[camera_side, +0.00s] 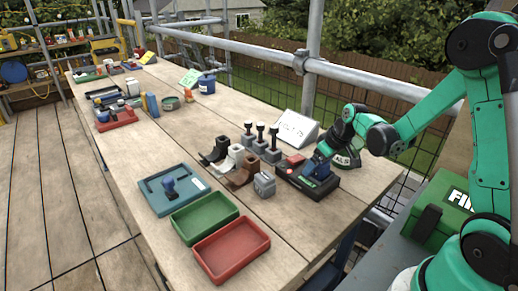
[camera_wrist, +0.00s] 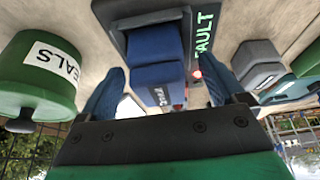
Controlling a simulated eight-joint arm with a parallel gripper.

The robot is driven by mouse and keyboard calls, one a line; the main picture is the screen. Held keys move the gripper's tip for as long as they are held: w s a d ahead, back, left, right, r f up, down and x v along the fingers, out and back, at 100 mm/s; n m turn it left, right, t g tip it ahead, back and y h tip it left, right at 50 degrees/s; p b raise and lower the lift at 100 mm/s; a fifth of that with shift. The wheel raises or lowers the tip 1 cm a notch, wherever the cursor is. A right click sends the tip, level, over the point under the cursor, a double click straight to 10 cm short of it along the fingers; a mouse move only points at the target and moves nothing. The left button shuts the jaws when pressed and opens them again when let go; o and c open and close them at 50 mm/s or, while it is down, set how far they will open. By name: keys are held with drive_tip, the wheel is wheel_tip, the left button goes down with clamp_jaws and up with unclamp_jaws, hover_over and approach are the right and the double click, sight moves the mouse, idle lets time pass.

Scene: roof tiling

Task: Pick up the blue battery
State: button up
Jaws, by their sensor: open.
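The blue battery (camera_wrist: 155,42) shows in the wrist view, seated in a dark charger (camera_wrist: 118,14) that bears the word FAULT in green, with a small red light beside it. My gripper (camera_wrist: 163,72) is open, with one blue finger on each side of the battery's near end. Whether the fingers touch it I cannot tell. In the side view my gripper (camera_side: 319,167) is low over the dark charger (camera_side: 300,187) at the right of the bench. The battery is hard to tell from the blue fingers there.
A green pot labelled SEALS (camera_wrist: 38,75) and grey blocks (camera_wrist: 257,62) flank the charger in the wrist view. In the side view, stamp-like tools (camera_side: 260,140), a grey block (camera_side: 264,184), a green tray (camera_side: 204,218), a red tray (camera_side: 232,249) and a white sign (camera_side: 296,128) stand nearby.

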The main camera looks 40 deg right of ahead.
drive_tip(key=shift+c, duration=0.2)
clamp_jaws()
drive_tip(key=shift+r, duration=0.1)
